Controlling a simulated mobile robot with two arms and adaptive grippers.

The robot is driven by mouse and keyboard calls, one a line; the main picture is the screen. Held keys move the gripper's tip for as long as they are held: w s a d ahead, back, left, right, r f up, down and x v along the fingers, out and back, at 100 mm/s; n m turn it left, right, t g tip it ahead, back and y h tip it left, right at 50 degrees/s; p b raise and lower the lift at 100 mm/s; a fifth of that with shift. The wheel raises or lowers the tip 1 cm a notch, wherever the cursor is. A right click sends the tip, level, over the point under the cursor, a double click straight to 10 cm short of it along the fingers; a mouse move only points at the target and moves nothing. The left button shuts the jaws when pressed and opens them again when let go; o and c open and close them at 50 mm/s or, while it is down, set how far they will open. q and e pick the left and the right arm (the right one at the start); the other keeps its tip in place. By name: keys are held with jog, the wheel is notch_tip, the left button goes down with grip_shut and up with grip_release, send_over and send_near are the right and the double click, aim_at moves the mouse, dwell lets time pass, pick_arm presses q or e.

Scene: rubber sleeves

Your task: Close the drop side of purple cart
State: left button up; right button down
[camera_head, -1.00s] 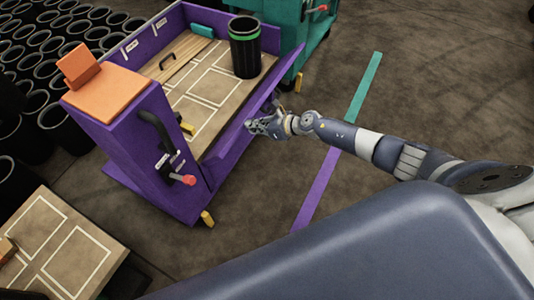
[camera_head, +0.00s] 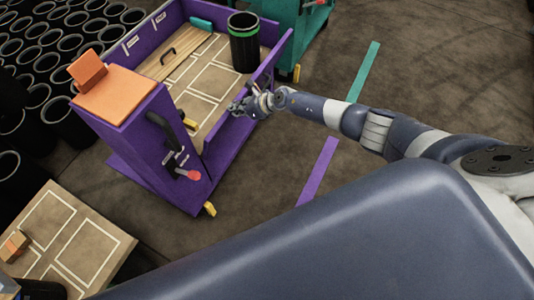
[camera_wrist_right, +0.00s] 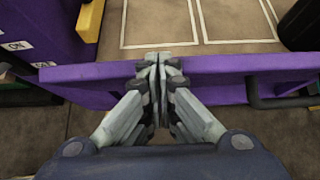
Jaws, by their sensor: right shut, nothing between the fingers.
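The purple cart (camera_head: 140,150) stands in the left half of the head view, with an orange top on its near end post. Its drop side (camera_head: 230,130) is the long purple panel along the right edge of the deck. The panel stands up steeply; I cannot tell whether it is fully upright or latched. In the right wrist view, the drop side (camera_wrist_right: 235,66) runs across the picture. My right gripper (camera_head: 237,107) is at the panel's upper edge. Its shut, empty fingertips (camera_wrist_right: 158,62) overlap the panel in the wrist view. My left gripper is out of view.
A black bin with a green band (camera_head: 244,42) stands on the deck. A yellow block (camera_head: 189,123) is by the near post; a red-tipped lever (camera_head: 190,174) is on the post. A teal cart (camera_head: 300,25) stands behind.

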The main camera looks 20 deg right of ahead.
jog(key=shift+w+a+r+b, duration=0.1)
jog(key=shift+w+a+r, duration=0.15)
jog(key=shift+w, duration=0.25)
jog(key=shift+w+a+r+b, duration=0.1)
jog(key=shift+w+a+r, duration=0.1)
jog(key=shift+w+a, duration=0.3)
jog(key=shift+w+a+r+b, duration=0.1)
jog(key=shift+w+a+r, duration=0.1)
jog(key=shift+w, duration=0.35)
jog(key=shift+d, duration=0.1)
